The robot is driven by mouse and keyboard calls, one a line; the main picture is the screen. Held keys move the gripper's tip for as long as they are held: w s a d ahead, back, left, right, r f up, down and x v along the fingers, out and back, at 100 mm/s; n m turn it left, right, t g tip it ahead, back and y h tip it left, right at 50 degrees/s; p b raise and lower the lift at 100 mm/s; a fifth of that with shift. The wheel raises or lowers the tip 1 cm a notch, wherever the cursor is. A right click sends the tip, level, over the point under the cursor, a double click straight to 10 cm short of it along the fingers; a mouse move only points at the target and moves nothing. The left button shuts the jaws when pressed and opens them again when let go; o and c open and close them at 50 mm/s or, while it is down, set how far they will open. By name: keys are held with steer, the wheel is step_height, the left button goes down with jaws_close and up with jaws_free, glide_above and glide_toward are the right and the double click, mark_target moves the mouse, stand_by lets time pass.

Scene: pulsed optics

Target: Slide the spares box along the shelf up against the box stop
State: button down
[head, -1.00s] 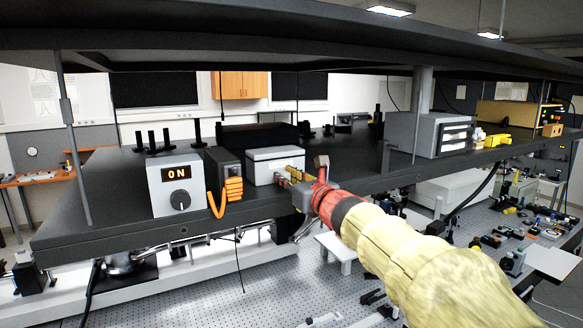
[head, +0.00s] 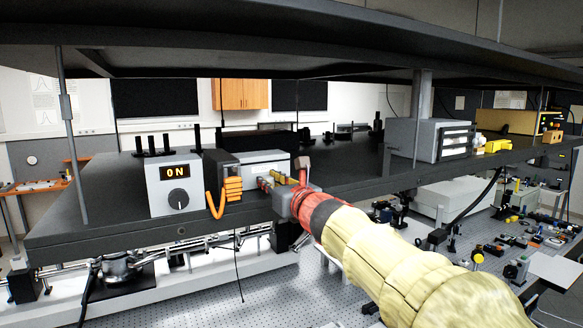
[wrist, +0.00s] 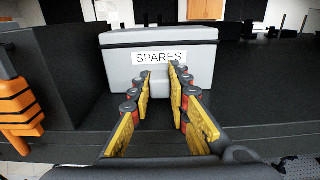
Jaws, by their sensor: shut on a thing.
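The spares box (wrist: 125,70) is a pale grey lidded box with a SPARES label, upright on the dark shelf (wrist: 250,140). In the head view the box (head: 262,160) is partly hidden by a black block on its left. My gripper (wrist: 163,82) is shut on the grey grip at the front of the box, yellow fingers on either side; it shows side-on in the head view (head: 271,180). The black block (wrist: 62,50) stands close to the box's left side and may be the box stop. I cannot tell whether they touch.

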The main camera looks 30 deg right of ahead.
steer(key=shift+a+b, duration=0.6)
steer(key=shift+a, duration=0.1)
stand_by(0.4)
stand_by(1.1)
steer(key=c, duration=1.8)
jaws_free()
steer(key=shift+o, duration=0.9)
steer(key=shift+f, duration=0.1)
steer(key=s, duration=1.2)
steer(key=shift+d, duration=0.2)
